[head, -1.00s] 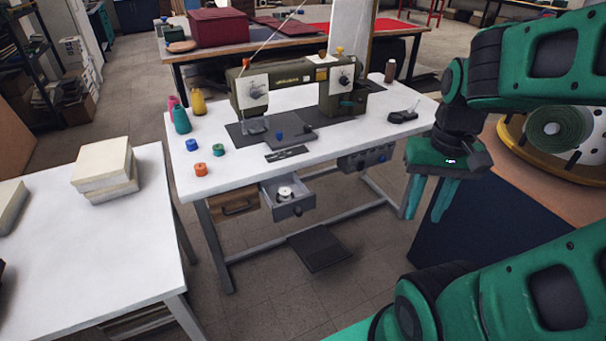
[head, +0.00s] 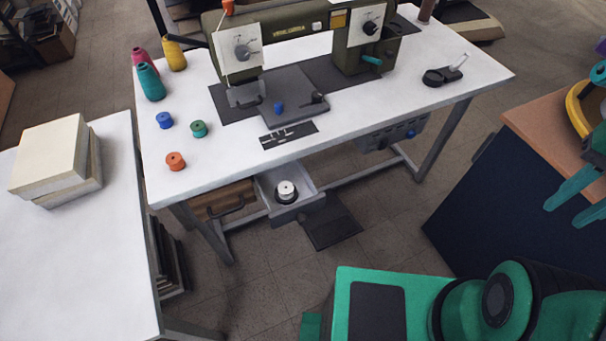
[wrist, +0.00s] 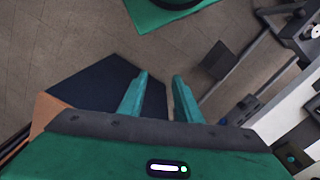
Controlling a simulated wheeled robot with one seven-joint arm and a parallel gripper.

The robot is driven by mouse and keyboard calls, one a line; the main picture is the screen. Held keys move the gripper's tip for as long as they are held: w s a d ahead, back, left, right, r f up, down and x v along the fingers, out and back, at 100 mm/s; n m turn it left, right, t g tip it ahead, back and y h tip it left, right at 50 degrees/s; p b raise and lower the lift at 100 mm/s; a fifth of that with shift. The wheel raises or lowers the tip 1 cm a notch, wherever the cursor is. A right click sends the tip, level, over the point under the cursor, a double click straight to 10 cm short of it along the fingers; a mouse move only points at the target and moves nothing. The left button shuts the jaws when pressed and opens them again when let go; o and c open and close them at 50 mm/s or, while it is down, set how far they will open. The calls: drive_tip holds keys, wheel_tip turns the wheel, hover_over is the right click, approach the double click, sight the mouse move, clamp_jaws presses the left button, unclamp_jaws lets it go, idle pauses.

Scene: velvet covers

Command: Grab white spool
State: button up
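The white spool (head: 286,190) stands in the open grey drawer (head: 302,207) under the front of the sewing table, on or in something dark at its base. My gripper (head: 580,202) is at the right edge of the head view, far to the right of the drawer and apart from it. In the wrist view my gripper (wrist: 160,77) has its two green fingers spread with nothing between them. A small pale round thing shows at the top right of the wrist view; I cannot tell whether it is the spool.
The white sewing table (head: 350,120) carries a sewing machine (head: 290,45), with blue (head: 164,120), green (head: 199,128) and orange (head: 175,160) spools. A dark pedal (head: 330,222) lies below the drawer. A navy cabinet (head: 490,210) stands right. Floor between it and the table is open.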

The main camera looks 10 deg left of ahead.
drive_tip(key=shift+o, duration=0.4)
drive_tip(key=shift+w+a, duration=0.15)
drive_tip(key=shift+a, duration=0.2)
drive_tip(key=shift+o, duration=1)
drive_tip(key=shift+s+a+r, duration=0.1)
drive_tip(key=shift+s+r, duration=0.1)
drive_tip(key=shift+s, duration=0.25)
drive_tip(key=w+a+f+g, duration=0.1)
drive_tip(key=w+a+f, duration=0.4)
drive_tip(key=w, duration=0.4)
drive_tip(key=m+g+y, duration=0.3)
drive_tip(key=m+y, duration=0.4)
drive_tip(key=y, duration=0.5)
approach(289, 187)
drive_tip(key=x, duration=0.3)
drive_tip(key=shift+s+a+r, duration=0.1)
drive_tip(key=shift+s, duration=0.1)
drive_tip(key=shift+x, duration=2.95)
drive_tip(key=shift+w, duration=0.15)
drive_tip(key=c, duration=0.8)
